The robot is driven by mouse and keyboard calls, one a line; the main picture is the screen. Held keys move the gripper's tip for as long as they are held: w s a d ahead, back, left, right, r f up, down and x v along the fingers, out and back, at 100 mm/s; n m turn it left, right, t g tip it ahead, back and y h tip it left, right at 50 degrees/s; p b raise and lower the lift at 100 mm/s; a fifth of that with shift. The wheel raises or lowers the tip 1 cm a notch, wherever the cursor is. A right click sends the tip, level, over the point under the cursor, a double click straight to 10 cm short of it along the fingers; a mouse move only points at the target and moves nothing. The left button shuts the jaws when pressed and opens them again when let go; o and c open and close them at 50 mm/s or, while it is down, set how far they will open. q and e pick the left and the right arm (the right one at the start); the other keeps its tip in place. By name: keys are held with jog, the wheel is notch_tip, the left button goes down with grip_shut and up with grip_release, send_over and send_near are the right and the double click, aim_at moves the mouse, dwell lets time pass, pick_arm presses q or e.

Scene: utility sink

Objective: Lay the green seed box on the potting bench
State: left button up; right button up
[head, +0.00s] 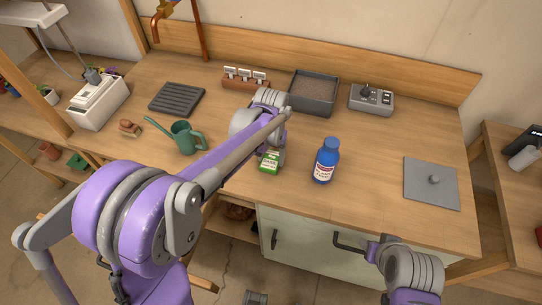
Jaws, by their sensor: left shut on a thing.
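The green seed box (270,162) is a small green and white packet over the front part of the wooden potting bench (385,140). My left arm reaches over the bench from the left, and my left gripper (272,150) is shut on the top of the box. The box looks upright. I cannot tell whether its bottom touches the bench top. My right gripper (352,242) is in front of the cabinet, below the bench edge; its fingers are too unclear to tell open from shut.
A blue bottle (325,161) stands right of the box. A green watering can (183,135) stands to the left. A soil tray (314,92), a grey control box (371,99) and a seed tray (177,98) lie farther back. A grey plate (431,183) lies at right.

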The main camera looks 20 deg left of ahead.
aim_at(271, 160)
pick_arm(q)
jog(key=o, duration=1.3)
jog(key=shift+f, duration=0.1)
jog(key=shift+o, duration=0.2)
notch_tip(271, 160, up, 12)
jog(key=p, duration=0.1)
jog(key=s+a+f+t, duration=0.2)
jog(key=s+f, duration=0.1)
jog(key=s, duration=0.7)
jog(key=s+a+f+t, duration=0.2)
jog(key=s+f+t, duration=0.1)
jog(key=s, duration=0.7)
jog(key=shift+s+a+f+t, duration=0.15)
jog(key=shift+a+f+t, duration=0.15)
jog(key=shift+a+f, duration=0.15)
